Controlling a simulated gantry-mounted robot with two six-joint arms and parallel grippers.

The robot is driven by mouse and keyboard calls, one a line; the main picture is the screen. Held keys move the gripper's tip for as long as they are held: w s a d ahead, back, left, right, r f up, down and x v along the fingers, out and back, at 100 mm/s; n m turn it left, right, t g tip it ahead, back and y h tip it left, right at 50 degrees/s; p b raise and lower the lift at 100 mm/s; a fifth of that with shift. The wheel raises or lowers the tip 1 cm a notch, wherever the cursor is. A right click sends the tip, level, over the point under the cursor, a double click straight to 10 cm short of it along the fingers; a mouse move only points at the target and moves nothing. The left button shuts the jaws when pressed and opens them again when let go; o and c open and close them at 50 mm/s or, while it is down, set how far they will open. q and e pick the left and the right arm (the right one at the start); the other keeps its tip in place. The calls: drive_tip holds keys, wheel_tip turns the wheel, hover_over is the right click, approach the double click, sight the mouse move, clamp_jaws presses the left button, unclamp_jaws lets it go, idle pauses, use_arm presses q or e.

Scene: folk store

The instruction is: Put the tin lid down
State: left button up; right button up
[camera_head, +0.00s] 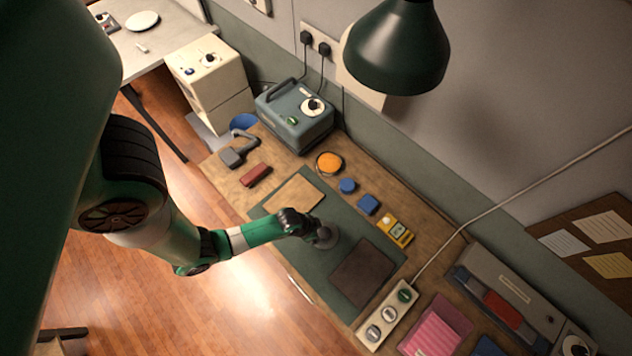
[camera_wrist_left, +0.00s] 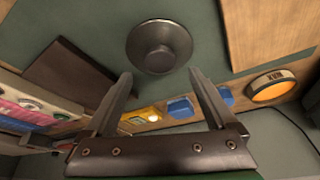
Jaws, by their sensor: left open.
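The tin lid, a grey round disc with a knob on top (camera_wrist_left: 158,46), appears to lie flat on the green mat (camera_wrist_left: 215,55), knob up. In the head view the lid (camera_head: 327,238) shows just beyond my left gripper (camera_head: 311,231), which partly covers it. In the left wrist view my left gripper (camera_wrist_left: 160,73) is open and empty. Its fingertips are on the near side of the lid, with the knob beyond them and not between the fingers. An open-topped tin with orange contents (camera_head: 329,162) stands near the wall. My right gripper is not in view.
A dark brown panel (camera_head: 362,272) and a light wooden board (camera_head: 294,194) lie on the mat either side of the lid. Blue pieces (camera_head: 367,204), a yellow meter (camera_head: 395,230) and a power strip (camera_head: 388,314) lie around it. A green lamp (camera_head: 398,48) hangs above.

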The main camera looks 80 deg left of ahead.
use_arm(q)
drive_tip(key=p+v, duration=0.2)
drive_tip(key=v, duration=0.5)
drive_tip(key=shift+r+p, duration=0.15)
drive_tip(key=shift+p, duration=0.15)
drive_tip(key=shift+s, duration=0.1)
